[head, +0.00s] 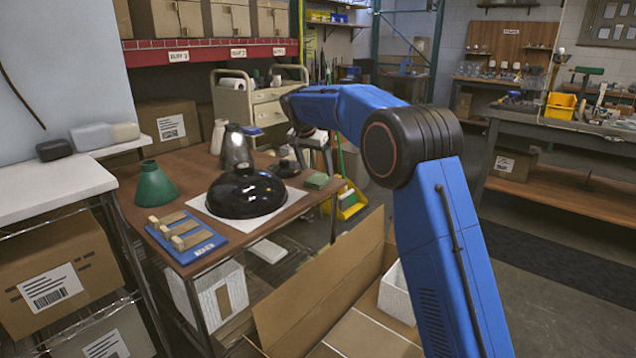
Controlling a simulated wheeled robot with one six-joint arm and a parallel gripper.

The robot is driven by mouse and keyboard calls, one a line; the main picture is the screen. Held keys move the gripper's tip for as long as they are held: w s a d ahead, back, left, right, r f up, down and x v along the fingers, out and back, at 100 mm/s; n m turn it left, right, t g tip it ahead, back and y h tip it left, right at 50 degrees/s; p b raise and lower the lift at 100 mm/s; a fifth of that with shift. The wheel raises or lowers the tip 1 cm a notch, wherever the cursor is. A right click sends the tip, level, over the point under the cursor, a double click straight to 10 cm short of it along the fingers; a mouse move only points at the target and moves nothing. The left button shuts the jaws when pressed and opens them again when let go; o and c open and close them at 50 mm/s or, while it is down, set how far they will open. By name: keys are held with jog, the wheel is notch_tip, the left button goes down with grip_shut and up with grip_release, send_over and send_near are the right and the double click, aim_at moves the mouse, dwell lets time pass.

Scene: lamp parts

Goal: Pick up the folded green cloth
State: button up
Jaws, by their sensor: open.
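The folded green cloth (317,181) lies flat near the right edge of the brown table (190,200), to the right of the black dome shade. My gripper (314,160) hangs above and slightly behind the cloth in the picture, pointing down. It is open and holds nothing visible. Its fingers are small and partly lost against the background, so the exact gap to the cloth is hard to tell.
A glossy black dome shade (246,192) sits on a white sheet. A green cone (155,187), a blue tray with wooden pieces (187,236) and a metal pitcher (236,150) share the table. An open cardboard box (325,285) stands on the floor in front.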

aim_at(318, 178)
jog(key=shift+a+x, duration=0.1)
jog(key=shift+x, duration=1)
jog(key=shift+a+x, duration=0.15)
jog(key=shift+x, duration=0.95)
jog(key=shift+f, duration=0.2)
jog(key=c, duration=1.2)
